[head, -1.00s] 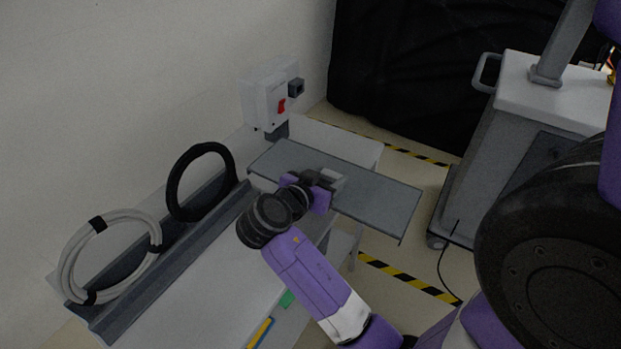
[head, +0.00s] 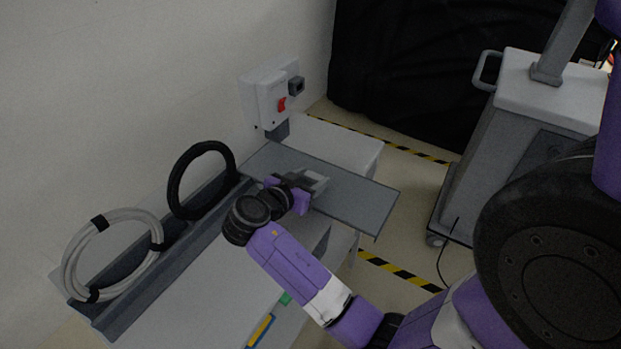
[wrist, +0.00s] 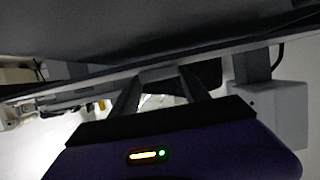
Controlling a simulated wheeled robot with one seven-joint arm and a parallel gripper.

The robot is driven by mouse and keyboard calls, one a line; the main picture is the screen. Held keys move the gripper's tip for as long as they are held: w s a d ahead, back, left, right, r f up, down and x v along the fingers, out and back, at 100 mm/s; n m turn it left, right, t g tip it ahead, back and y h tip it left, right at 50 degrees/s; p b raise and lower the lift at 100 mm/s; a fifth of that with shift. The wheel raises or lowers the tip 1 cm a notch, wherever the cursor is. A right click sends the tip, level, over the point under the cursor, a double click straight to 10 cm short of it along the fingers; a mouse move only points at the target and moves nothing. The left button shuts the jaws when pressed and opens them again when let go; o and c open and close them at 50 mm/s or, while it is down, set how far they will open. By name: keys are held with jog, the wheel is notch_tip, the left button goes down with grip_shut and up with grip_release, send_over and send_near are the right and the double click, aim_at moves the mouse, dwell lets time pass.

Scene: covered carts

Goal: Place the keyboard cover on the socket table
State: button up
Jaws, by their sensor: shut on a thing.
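The keyboard cover (head: 352,200) is a long flat grey panel in the head view. My gripper (head: 304,187) is shut on the cover near the middle of its near long edge and holds it above the socket table. The white socket table (head: 345,146) stands against the wall, with its far part showing behind the cover. The cover's left end is close to the wall, and its right end sticks out past the table's side over the floor. In the wrist view the cover (wrist: 150,35) fills the top, with my fingers (wrist: 165,85) at its edge; their tips are partly hidden.
A white socket box (head: 272,95) with a red switch is on the wall behind the table. A black cable coil (head: 201,150) and a grey cable coil (head: 66,262) stand in a grey trough on the left. A wheeled cart (head: 480,150) stands at the right.

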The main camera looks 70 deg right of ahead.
jog(key=o, duration=1.6)
jog(key=shift+f, duration=0.1)
jog(key=shift+a+r, duration=0.15)
jog(key=shift+r, duration=0.05)
jog(key=v, duration=1.1)
jog(key=shift+a+r+b, duration=0.1)
jog(key=shift+a+b, duration=0.2)
jog(key=shift+b, duration=0.05)
